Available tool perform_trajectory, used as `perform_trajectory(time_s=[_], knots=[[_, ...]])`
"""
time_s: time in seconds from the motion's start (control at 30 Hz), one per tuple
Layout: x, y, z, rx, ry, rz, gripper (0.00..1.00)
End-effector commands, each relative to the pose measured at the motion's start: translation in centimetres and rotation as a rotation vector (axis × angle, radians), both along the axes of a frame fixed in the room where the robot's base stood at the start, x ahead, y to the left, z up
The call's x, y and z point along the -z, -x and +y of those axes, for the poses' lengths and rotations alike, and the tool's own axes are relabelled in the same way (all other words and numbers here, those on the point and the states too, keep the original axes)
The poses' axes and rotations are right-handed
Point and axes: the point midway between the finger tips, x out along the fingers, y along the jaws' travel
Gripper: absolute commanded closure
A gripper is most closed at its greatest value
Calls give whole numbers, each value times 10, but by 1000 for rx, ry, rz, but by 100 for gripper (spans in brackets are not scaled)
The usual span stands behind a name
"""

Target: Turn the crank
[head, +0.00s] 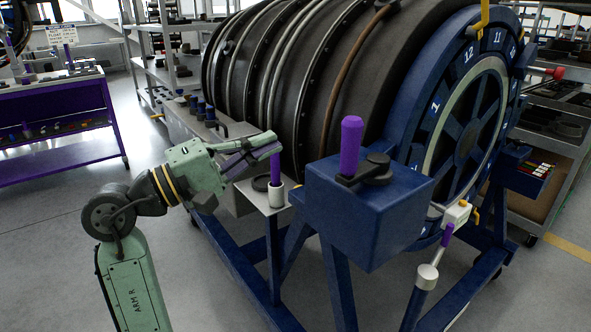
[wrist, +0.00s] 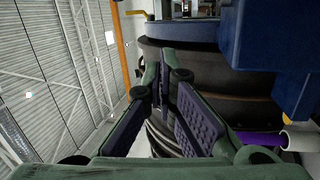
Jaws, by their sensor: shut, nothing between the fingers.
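The crank (head: 350,147) has an upright purple grip on a short black arm, set on top of a blue gearbox housing (head: 362,215). My gripper (head: 272,143) is shut and empty, to the left of the crank and apart from it. Its fingers point right, above a small grey shelf. In the wrist view my gripper (wrist: 165,68) shows its purple-padded fingers converging, with the dark engine casing behind. A blue surface (wrist: 275,45) fills the upper right there. The crank's grip cannot be made out in the wrist view.
A purple-handled tool (head: 275,170) stands in a white cup just below my gripper; it also shows in the wrist view (wrist: 258,138). The large ribbed engine (head: 300,70) stands behind, with a numbered blue ring (head: 437,104). A purple cart (head: 60,125) is at left. Floor is open at lower left.

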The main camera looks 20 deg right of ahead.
Motion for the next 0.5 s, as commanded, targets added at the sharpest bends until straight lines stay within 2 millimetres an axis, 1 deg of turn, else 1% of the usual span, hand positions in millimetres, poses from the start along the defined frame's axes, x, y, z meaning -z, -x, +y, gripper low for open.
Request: perform_trajectory(time_s=[0.03,0.1,0.23,0.37,0.5], knots=[[15,4,13,8,-59,45,100],[32,10,24,26,-121,96,100],[48,16,33,43,-180,144,100],[50,16,25,48,-188,150,100],[48,11,1,50,-187,148,100]])
